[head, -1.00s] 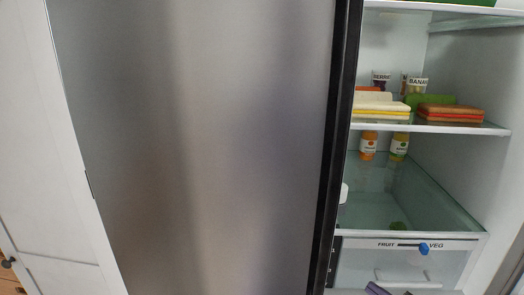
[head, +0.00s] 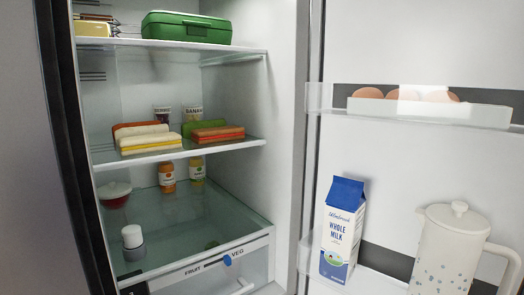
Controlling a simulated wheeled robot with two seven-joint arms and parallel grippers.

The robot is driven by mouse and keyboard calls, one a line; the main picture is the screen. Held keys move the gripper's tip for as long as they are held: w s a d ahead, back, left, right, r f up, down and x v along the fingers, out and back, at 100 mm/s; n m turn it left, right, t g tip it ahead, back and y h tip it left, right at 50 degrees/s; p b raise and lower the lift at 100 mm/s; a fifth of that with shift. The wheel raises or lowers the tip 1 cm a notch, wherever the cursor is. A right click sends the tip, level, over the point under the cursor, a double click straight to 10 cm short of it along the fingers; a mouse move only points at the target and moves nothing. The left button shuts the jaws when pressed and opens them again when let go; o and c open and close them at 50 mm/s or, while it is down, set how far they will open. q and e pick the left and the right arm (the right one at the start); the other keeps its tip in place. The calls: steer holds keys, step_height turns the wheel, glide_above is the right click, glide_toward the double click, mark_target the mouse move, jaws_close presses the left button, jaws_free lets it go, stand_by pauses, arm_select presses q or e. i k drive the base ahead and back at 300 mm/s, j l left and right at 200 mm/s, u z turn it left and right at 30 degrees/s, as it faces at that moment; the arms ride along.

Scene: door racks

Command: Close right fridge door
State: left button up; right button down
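The right fridge door (head: 415,155) stands open on the right, its white inner side facing me. It meets the fridge body near the middle of the picture, and its outer edge is out of view. Its upper rack (head: 420,112) holds eggs (head: 400,94). Below, a blue and white milk carton (head: 342,230) and a white pitcher (head: 448,250) stand upright at the door. Neither of my grippers is in view.
The steel left fridge door (head: 25,170) appears closed at the far left. Inside are glass shelves with sandwiches (head: 150,138), bottles (head: 167,178), a green box (head: 190,28) and a lidded bowl (head: 115,194). A drawer (head: 220,275) sits below.

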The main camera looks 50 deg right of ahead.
mark_target(472, 50)
steer(key=k+l+u, duration=0.1)
steer(key=l, duration=0.35)
steer(key=k+l, duration=0.2)
steer(key=l, duration=0.3)
steer(key=k+l+u, duration=0.15)
steer(key=l, duration=0.3)
steer(key=k+l, duration=0.2)
steer(key=l, duration=0.25)
steer(key=k+l+u, duration=0.15)
steer(key=l, duration=0.25)
steer(key=k+l, duration=0.25)
steer(key=l, duration=0.2)
steer(key=k+l+u, duration=0.15)
steer(key=l, duration=0.25)
steer(key=k+l+u, duration=0.1)
steer(key=k+l, duration=0.15)
steer(key=l, duration=0.15)
